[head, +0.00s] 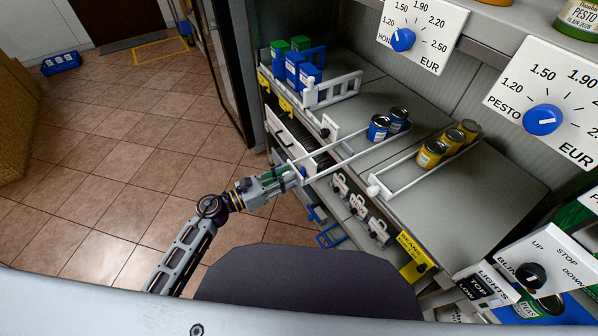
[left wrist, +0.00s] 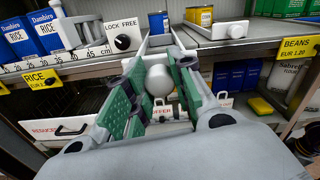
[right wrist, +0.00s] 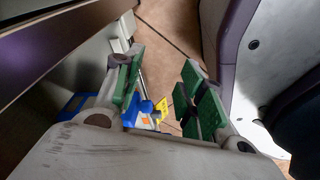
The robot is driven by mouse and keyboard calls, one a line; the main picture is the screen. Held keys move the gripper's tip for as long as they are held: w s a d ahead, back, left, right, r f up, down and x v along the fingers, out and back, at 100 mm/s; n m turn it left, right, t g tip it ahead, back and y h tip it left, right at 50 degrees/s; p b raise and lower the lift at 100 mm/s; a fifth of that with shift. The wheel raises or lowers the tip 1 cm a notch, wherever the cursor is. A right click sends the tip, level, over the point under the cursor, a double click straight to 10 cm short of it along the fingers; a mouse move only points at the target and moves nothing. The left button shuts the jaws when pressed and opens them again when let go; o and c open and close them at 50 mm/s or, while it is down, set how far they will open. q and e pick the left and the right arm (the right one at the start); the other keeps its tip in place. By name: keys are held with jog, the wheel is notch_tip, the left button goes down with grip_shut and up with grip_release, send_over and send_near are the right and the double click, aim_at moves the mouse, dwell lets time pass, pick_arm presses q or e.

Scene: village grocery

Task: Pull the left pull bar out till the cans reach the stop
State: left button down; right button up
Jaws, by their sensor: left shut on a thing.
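The left pull bar (head: 335,166) sticks out past the shelf front as two pale rails. Two blue cans (head: 378,128) stand upright between its rails, a little behind the shelf's front edge. My left gripper (head: 296,176) is shut on the bar's outer end. In the left wrist view its round white knob (left wrist: 158,80) lies between the green-padded fingers, with a blue can (left wrist: 158,22) beyond. I cannot make out the stop. My right gripper (right wrist: 160,78) is open and empty, away from the shelf; it is outside the head view.
The neighbouring pull bar (head: 373,190) holds yellow cans (head: 431,153) to the right. A white rack (head: 335,88) with blue packs (head: 309,75) stands at left. White price panels with blue dials (head: 543,120) hang above. Open tiled floor (head: 130,150) lies left of the shelf.

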pick_arm(q)
jog(key=b+v, duration=0.2)
jog(key=v, duration=0.8)
jog(key=shift+s+a, duration=0.15)
jog(key=shift+a, duration=0.1)
pick_arm(e)
jog(key=w+a+r, duration=0.3)
jog(key=w, duration=0.1)
jog(key=shift+w+a+r, duration=0.15)
jog(key=shift+a+r, duration=0.05)
jog(key=shift+a, duration=0.15)
pick_arm(q)
jog(key=c, duration=1.2)
grip_release()
jog(key=shift+o, duration=0.2)
pick_arm(e)
jog(key=shift+d, duration=0.1)
pick_arm(q)
jog(key=shift+s+a, duration=0.1)
jog(key=shift+a, duration=0.05)
jog(key=v, duration=1.1)
jog(key=shift+s+a, duration=0.25)
jog(key=shift+a, duration=0.1)
pick_arm(e)
jog(key=shift+a, duration=0.2)
